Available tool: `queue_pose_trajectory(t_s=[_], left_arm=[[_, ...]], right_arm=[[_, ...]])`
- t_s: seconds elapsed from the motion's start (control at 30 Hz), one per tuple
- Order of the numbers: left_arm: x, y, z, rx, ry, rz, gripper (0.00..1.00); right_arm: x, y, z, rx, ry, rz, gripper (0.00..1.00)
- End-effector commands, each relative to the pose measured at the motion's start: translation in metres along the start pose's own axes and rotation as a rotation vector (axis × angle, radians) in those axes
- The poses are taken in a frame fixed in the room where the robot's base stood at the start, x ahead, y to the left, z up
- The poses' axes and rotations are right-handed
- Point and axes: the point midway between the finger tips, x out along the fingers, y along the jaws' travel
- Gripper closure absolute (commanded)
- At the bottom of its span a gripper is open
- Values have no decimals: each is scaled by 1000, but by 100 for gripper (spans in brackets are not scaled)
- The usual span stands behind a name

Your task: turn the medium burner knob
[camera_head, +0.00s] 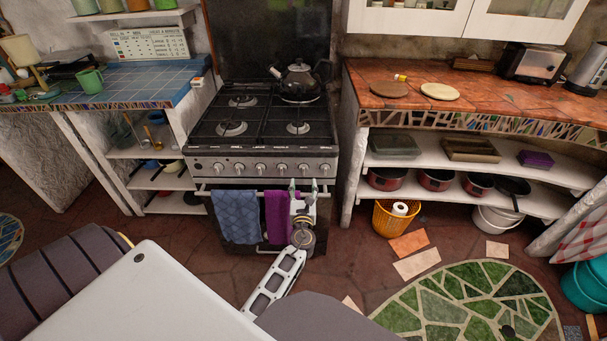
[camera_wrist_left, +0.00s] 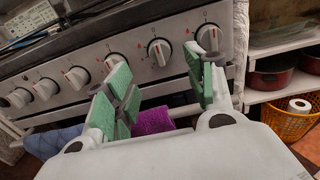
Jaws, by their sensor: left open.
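The black and steel stove (camera_head: 262,130) has a row of several round silver knobs along its front panel. No label I can read tells which is the medium burner knob. My left gripper (camera_head: 303,187) is in front of the right part of the panel, just below the knobs. In the left wrist view, its green-padded fingers (camera_wrist_left: 163,85) are spread and empty. One knob (camera_wrist_left: 160,50) shows between and beyond the fingertips. The rightmost knob (camera_wrist_left: 210,37) is partly behind the right finger. I cannot tell whether either finger touches a knob. My right gripper is out of view.
A kettle (camera_head: 299,80) stands on the back right burner. A yellow basket (camera_head: 394,219) sits on the floor to the right.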

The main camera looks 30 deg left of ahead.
Motion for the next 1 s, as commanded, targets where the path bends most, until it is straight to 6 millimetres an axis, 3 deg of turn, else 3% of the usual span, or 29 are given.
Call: queue_pose_trajectory(t_s=[0.6, 1.0], left_arm=[[57, 0, 0, 0, -1, 1, 45], [79, 1, 0, 0, -1, 1, 45]], right_arm=[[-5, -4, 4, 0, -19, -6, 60], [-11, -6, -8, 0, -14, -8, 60]])
